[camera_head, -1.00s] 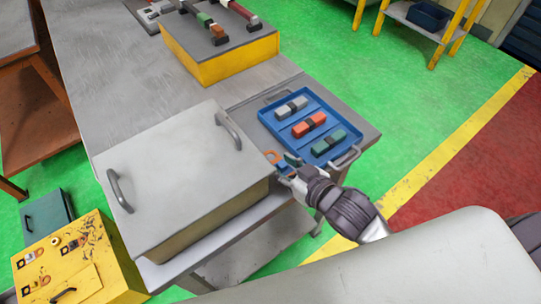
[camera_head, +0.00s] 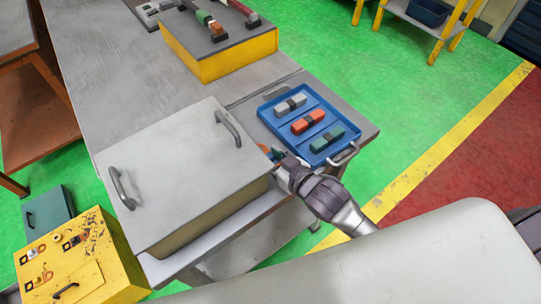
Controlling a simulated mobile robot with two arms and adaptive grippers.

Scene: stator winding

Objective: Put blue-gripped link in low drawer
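The blue-gripped link (camera_head: 265,149) shows as a small orange end and a bit of blue, between the grey box and the blue tray. My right gripper (camera_head: 277,156) is at it, its fingers appearing closed on the blue part; the fingers hide most of the link. No open drawer is clearly in view, and I cannot tell which front is the low drawer. My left gripper is not in view.
A big grey box (camera_head: 190,165) with two handles stands just left of the gripper. A blue tray (camera_head: 283,128) with grey, red and green parts lies beyond it. A yellow block (camera_head: 225,61) stands at the back. A yellow cabinet (camera_head: 110,262) is at lower left.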

